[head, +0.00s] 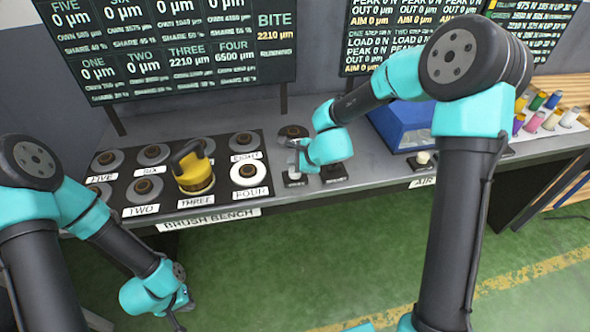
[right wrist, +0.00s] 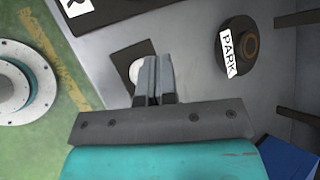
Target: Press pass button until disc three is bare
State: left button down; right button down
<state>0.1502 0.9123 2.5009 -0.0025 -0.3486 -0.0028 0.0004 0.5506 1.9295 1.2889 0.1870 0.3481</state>
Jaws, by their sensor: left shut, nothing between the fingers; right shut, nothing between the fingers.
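Disc three (head: 194,190) is under a yellow brush tool with a black handle (head: 189,165), which hides most of it. The screen (head: 180,50) reads THREE 2210 µm, FOUR 6500 µm and BITE 2210 µm. My right gripper (head: 292,158) is shut and empty above a pale round button on a dark plate (head: 294,179). In the right wrist view its fingertips (right wrist: 152,62) overlap the white button (right wrist: 136,72); I cannot tell whether they touch. I cannot read that button's label. My left gripper (head: 180,314) is shut and empty, low in front of the bench.
Disc four (head: 248,194) is white around a brown centre; the other discs look grey. A dark PARK disc (right wrist: 238,45) stands beyond the right gripper. Another dark plate (head: 334,174), a blue box (head: 405,125) and coloured spools (head: 540,110) are to the right.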

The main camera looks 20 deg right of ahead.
jog(key=shift+r, duration=2.5)
